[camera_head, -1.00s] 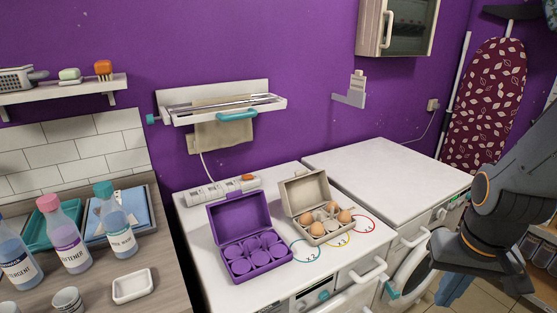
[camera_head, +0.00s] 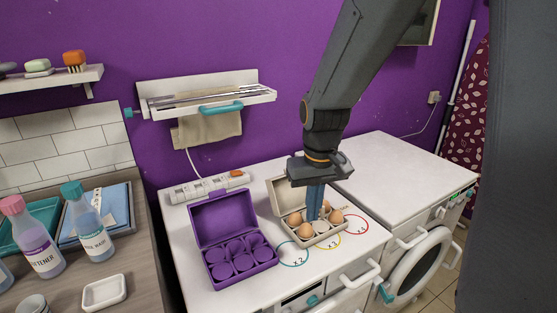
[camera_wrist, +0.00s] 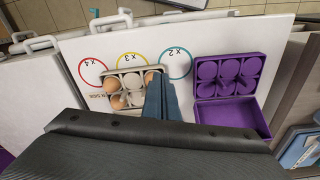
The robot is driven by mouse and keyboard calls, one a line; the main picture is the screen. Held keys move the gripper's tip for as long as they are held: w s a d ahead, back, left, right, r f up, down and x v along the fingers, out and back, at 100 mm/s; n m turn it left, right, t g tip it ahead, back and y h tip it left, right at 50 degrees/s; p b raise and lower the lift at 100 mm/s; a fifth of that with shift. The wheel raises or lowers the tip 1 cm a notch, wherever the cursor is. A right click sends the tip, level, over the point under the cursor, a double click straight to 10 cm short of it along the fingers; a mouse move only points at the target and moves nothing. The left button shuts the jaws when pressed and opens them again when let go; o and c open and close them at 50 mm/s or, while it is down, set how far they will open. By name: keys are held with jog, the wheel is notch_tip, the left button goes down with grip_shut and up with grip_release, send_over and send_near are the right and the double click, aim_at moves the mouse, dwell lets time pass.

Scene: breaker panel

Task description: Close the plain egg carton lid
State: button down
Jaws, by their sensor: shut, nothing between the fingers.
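The plain egg carton (camera_head: 323,239) is beige and stands on the white worktop with its lid (camera_head: 284,196) open, raised at the back. Brown eggs and pale ones sit in its cups. My gripper (camera_head: 315,216) points down over the carton, in front of the lid, its blue fingers shut and empty. I cannot tell whether the fingers touch the carton or an egg. In the wrist view the egg tray (camera_wrist: 130,106) lies beside the fingertips (camera_wrist: 160,82); the lid is mostly hidden by my gripper body.
An open purple carton (camera_head: 220,212) stands close on the left, with purple cups. Coloured rings are marked on the worktop in front. A power strip (camera_head: 205,187) lies behind, and a wall rack (camera_head: 205,100) hangs above. The white top on the right (camera_head: 390,165) is clear.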

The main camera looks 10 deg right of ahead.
jog(key=w+a+r+n+g+b, duration=0.15)
jog(key=w+r, duration=0.25)
jog(key=w, duration=1.2)
jog(key=w+r+n+g+b, duration=0.1)
jog(key=w+r+n+b, duration=0.15)
jog(key=w, duration=1.25)
jog(key=s+d+f+p, duration=0.2)
jog(key=s+f+p, duration=0.2)
jog(key=f, duration=0.2)
jog(key=shift+s+f+m+h+p, duration=0.15)
jog(key=shift+f+m+h+p, duration=0.15)
jog(key=shift+f+m+p, duration=0.1)
jog(key=shift+s, duration=0.1)
